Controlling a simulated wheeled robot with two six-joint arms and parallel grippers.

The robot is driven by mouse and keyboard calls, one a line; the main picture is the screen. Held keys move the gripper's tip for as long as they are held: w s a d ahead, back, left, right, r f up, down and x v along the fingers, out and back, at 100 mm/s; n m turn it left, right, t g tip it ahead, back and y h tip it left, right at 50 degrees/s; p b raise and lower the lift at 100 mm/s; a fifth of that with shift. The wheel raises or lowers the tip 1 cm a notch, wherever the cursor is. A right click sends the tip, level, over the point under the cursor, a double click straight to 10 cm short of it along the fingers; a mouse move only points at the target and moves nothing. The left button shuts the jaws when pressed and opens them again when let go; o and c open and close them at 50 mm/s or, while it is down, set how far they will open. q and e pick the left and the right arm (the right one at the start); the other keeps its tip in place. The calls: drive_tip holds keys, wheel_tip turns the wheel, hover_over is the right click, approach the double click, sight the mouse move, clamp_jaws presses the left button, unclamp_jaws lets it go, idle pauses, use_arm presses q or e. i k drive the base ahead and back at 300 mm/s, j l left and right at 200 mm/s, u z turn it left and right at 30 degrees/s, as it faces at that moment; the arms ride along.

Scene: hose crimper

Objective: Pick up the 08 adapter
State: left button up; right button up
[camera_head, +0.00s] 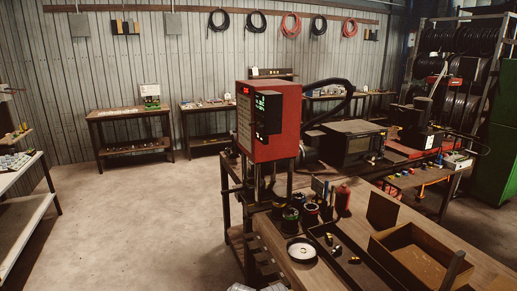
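I cannot pick out the 08 adapter by any readable mark. A few small brass-coloured pieces (329,238) lie in a dark shallow tray (345,277) on the wooden workbench (289,267) at the lower right.
A red machine (269,122) stands at the bench's left end. Beside it are a round pale dish (301,249), dark cups and a red bottle (342,200). An open wooden box (420,256) is at right. Wooden tables (132,114) line the back wall. The left floor is clear.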

sight(328, 236)
drive_tip(key=l+z, duration=0.1)
drive_tip(key=z, duration=0.4)
drive_tip(key=l+z, duration=0.15)
drive_tip(key=z, duration=0.35)
drive_tip(key=l+z, duration=0.15)
drive_tip(key=z, duration=0.35)
drive_tip(key=j+z, duration=0.55)
drive_tip(key=z, duration=0.2)
drive_tip(key=j+z, duration=0.1)
drive_tip(key=j, duration=0.35)
drive_tip(key=k+j+z, duration=0.1)
drive_tip(key=j, duration=0.3)
drive_tip(key=j+z, duration=0.15)
drive_tip(key=j, duration=0.3)
drive_tip(key=k+j+z, duration=0.1)
drive_tip(key=j, duration=0.3)
drive_tip(key=k+j, duration=0.1)
drive_tip(key=j, duration=0.2)
drive_tip(key=k+j, duration=0.1)
drive_tip(key=j, duration=0.25)
